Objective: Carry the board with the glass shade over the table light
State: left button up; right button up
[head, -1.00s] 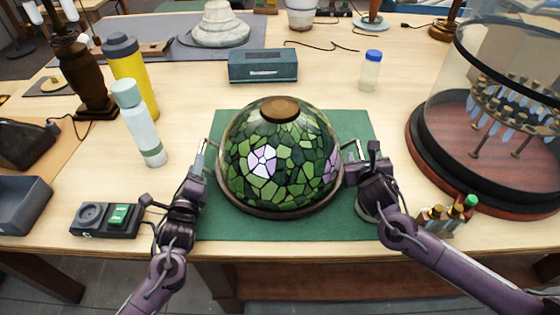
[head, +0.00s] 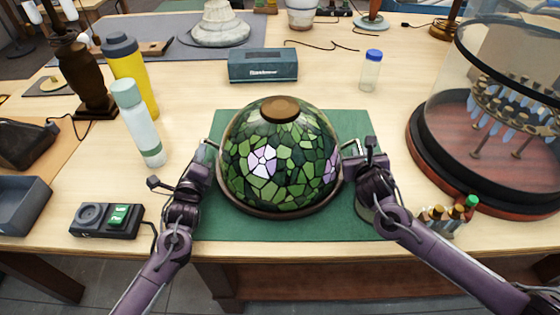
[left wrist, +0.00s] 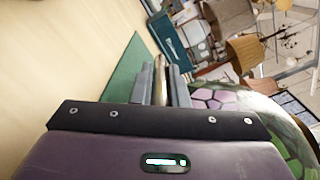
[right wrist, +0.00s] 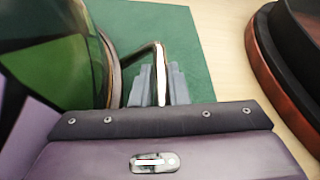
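The green leaded glass shade (head: 280,165) with lilac flowers sits dome up on a brown round board (head: 268,214), whose rim shows under it, over a green mat. The board has a wire handle at each side. My left gripper (head: 208,152) is at the left handle; in the left wrist view the handle bar (left wrist: 160,80) lies between its close-set fingers. My right gripper (head: 358,150) is at the right handle; in the right wrist view that bar (right wrist: 160,75) is between its fingers. A dark turned lamp post (head: 85,70), probably the table light, stands back left, its top cut off.
A yellow bottle (head: 130,75) and a pale bottle (head: 140,125) stand between shade and lamp. A teal box (head: 263,65) and a blue-capped jar (head: 371,72) are behind. A glass-covered stand (head: 430,160) is right. A switch box (head: 105,220) is front left.

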pick_arm(q)
grip_shut()
pick_arm(e)
grip_shut()
